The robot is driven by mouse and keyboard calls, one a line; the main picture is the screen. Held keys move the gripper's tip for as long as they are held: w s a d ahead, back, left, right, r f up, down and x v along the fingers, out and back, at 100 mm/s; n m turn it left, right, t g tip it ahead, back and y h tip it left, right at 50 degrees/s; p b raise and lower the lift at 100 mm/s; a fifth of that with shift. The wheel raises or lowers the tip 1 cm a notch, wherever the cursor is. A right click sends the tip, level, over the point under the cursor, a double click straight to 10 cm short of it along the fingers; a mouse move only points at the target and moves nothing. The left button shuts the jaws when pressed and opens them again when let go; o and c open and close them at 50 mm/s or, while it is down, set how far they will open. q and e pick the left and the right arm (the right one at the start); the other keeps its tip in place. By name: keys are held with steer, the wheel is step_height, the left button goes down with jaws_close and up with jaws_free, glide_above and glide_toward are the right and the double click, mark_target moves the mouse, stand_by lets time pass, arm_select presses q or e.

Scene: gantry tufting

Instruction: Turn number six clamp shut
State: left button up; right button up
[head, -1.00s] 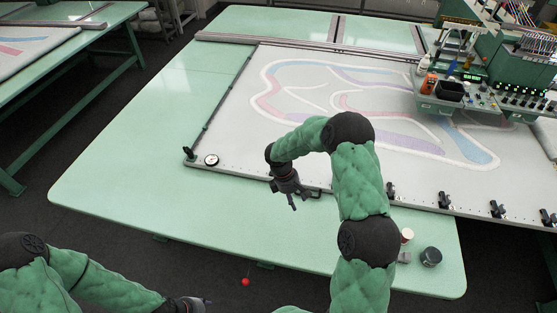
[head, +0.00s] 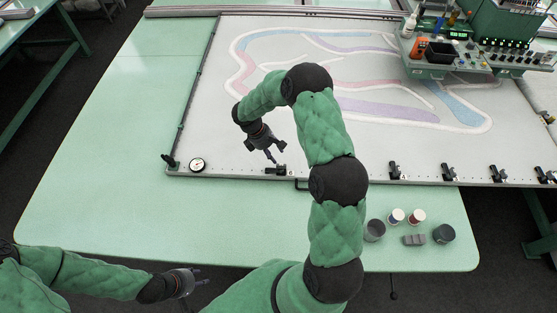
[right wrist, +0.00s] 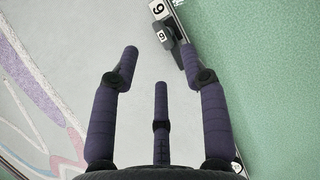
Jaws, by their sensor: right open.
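The number six clamp (head: 276,171) sits on the front rail of the tufting frame in the head view, its dark handle low along the rail. In the right wrist view the clamp (right wrist: 181,40) is at the top, beside white tags with a 6 or 9. My right gripper (head: 268,152) is open and empty over the pale cloth, just behind and above the clamp. In the right wrist view its three spread fingers (right wrist: 160,62) are below the clamp, the right fingertip nearest; contact is unclear. My left gripper (head: 195,279) is open and empty at the table's front edge.
Several upright black clamps, such as one (head: 394,171), line the rail to the right. A round dial (head: 197,165) is at the left corner. The green table (head: 120,215) is clear at front left.

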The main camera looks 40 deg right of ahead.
steer(key=x, duration=0.7)
steer(key=shift+w+d+f, duration=0.1)
steer(key=shift+f, duration=0.3)
jaws_close()
